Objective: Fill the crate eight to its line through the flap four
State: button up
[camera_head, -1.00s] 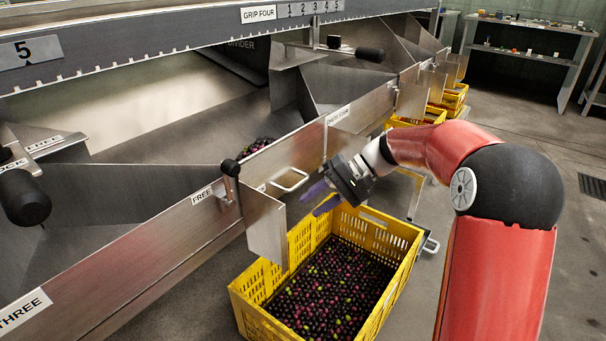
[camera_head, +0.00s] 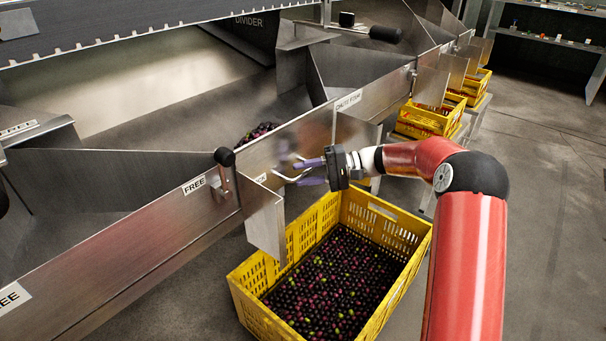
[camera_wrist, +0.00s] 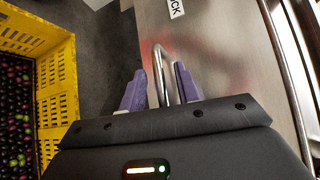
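A yellow crate (camera_head: 412,262) stands under the chute outlet, holding dark, purple and a few green olives below its rim; it also shows in the wrist view (camera_wrist: 62,85). I see no number on it. A bent metal plate (camera_head: 266,228) hangs at the chute's outlet. A bare metal loop handle (camera_wrist: 159,62) sits on the steel face. My gripper (camera_head: 312,172) with purple fingers is at this handle. In the wrist view my gripper (camera_wrist: 160,88) has its fingers apart, one each side of the handle, with a gap visible on the left.
A lever with a black knob (camera_head: 224,157) stands beside a FREE label (camera_head: 194,185). Olives (camera_head: 258,132) lie in the chute behind the steel face. More yellow crates (camera_head: 428,120) stand further along the line. The floor on the right (camera_head: 545,200) is clear.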

jog(key=shift+a, duration=0.4)
jog(key=shift+s, duration=0.1)
grip_shut()
jog(key=shift+d, duration=0.1)
jog(key=s+d+r+m+h+p, duration=0.2)
jog(key=s+d+r+h+p, duration=0.1)
jog(key=p, duration=0.4)
jog(key=shift+s+d+r+m+g, duration=0.2)
jog(key=shift+s+d+m+g, duration=0.15)
jog(key=shift+d, duration=0.45)
